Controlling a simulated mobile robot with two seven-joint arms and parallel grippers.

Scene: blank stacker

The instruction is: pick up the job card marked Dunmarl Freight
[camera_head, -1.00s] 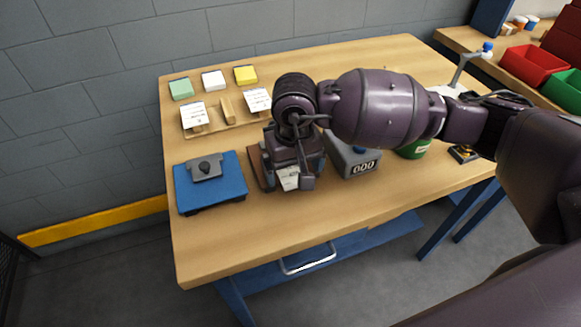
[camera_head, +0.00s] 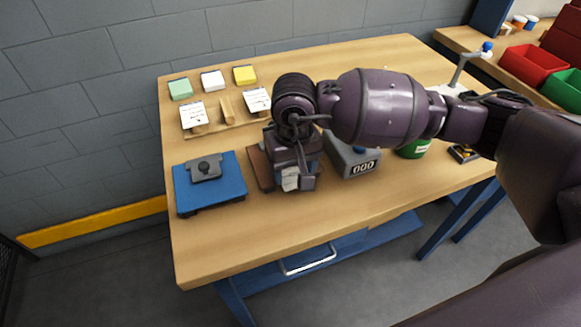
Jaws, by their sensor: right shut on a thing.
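My right gripper (camera_head: 294,184) points down over the front middle of the workbench, shut on a white card (camera_head: 290,178). The card shows only in part between the fingers, and its marking cannot be read. Two other white cards with dark print stand in a wooden rack at the back left: a left card (camera_head: 193,115) and a right card (camera_head: 256,100). Their print is too small to read. The rack (camera_head: 227,110) has a bare wooden part between them. My left gripper is not in view.
A brown board (camera_head: 259,168) lies partly under my right gripper. A blue pad with a grey device (camera_head: 205,168) stands left of it. A grey counter box (camera_head: 361,167) and green can (camera_head: 413,150) stand right. Green, white and yellow pads (camera_head: 245,74) line the back. The front strip is clear.

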